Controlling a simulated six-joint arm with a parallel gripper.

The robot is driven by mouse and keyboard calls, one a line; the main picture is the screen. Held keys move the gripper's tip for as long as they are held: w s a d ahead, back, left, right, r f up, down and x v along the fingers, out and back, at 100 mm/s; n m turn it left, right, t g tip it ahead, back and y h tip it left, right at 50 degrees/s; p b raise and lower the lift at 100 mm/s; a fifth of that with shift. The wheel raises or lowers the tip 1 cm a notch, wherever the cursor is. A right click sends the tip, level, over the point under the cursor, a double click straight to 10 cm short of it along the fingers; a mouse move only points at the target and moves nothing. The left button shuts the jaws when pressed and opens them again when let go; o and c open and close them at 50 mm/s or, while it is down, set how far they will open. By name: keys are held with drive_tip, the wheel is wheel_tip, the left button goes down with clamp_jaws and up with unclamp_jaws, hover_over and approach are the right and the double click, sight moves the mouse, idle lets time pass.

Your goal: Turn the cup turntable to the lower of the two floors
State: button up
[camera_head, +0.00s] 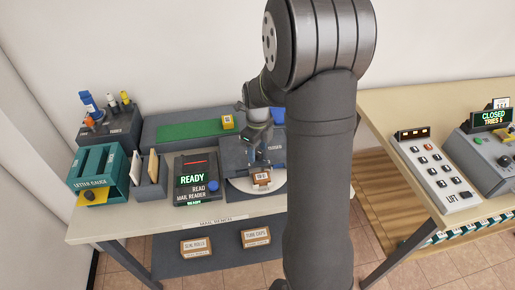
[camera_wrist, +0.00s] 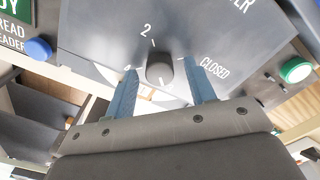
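The dark round knob (camera_wrist: 160,68) is in the wrist view, on a grey panel marked "2" above it and "CLOSED" at its right. A mark at its left is partly hidden by a finger. My gripper (camera_wrist: 164,88) has its two blue fingers on either side of the knob, with gaps between, so it is open. In the head view my gripper (camera_head: 261,158) is at the front of the dark sorter unit (camera_head: 236,155), above a white round plate (camera_head: 238,185). A small brown labelled box (camera_head: 262,178) is at the plate. My arm hides part of the unit.
The mail reader (camera_head: 196,180) reads "READY", with a blue button. A teal letter gauge (camera_head: 98,172) and grey slotted holder (camera_head: 149,177) stand left. A green button (camera_wrist: 296,70) is right of the knob.

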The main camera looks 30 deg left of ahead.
sight(258, 151)
wheel_tip(258, 151, up, 18)
drive_tip(key=shift+f, duration=0.25)
idle(0.3)
idle(0.4)
wheel_tip(258, 151, down, 18)
drive_tip(key=shift+r, duration=0.2)
idle(0.4)
drive_tip(key=shift+r, duration=0.1)
wheel_tip(258, 151, up, 18)
drive_tip(key=f, duration=0.1)
wheel_tip(258, 151, down, 17)
drive_tip(key=shift+f, duration=0.15)
drive_tip(key=n, duration=0.9)
idle(0.5)
